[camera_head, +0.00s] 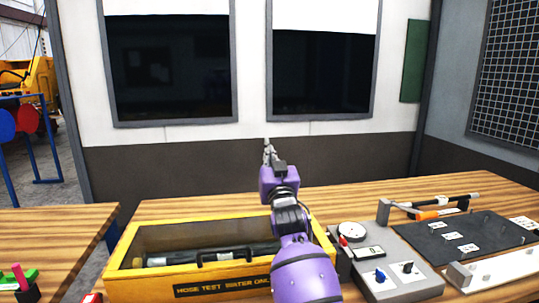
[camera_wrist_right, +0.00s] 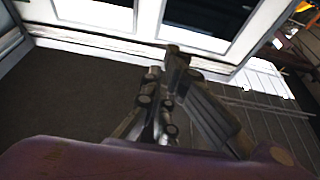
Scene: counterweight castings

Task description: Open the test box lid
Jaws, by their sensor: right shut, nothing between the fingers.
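The test box (camera_head: 118,272) is a yellow box on the wooden bench, with "HOSE TEST WATER ON…" on its front. A dark hose (camera_head: 180,257) shows within its yellow frame, and a black handle (camera_head: 232,254) is near the front edge. I cannot tell clearly whether a see-through lid covers it. My right gripper (camera_head: 267,150) is shut and empty, raised above and behind the box, fingers pointing up. Its arm hides the box's right part. In the right wrist view the gripper (camera_wrist_right: 172,62) faces the wall and windows, apart from the box. My left gripper is not in view.
A grey control unit (camera_head: 393,289) with a gauge and knobs stands right of the box. Beyond it lie a dark mat (camera_head: 490,237) with small cards and an orange-handled tool (camera_head: 435,214). Another wooden bench (camera_head: 50,235) is at left, past a gap. The bench behind the box looks clear.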

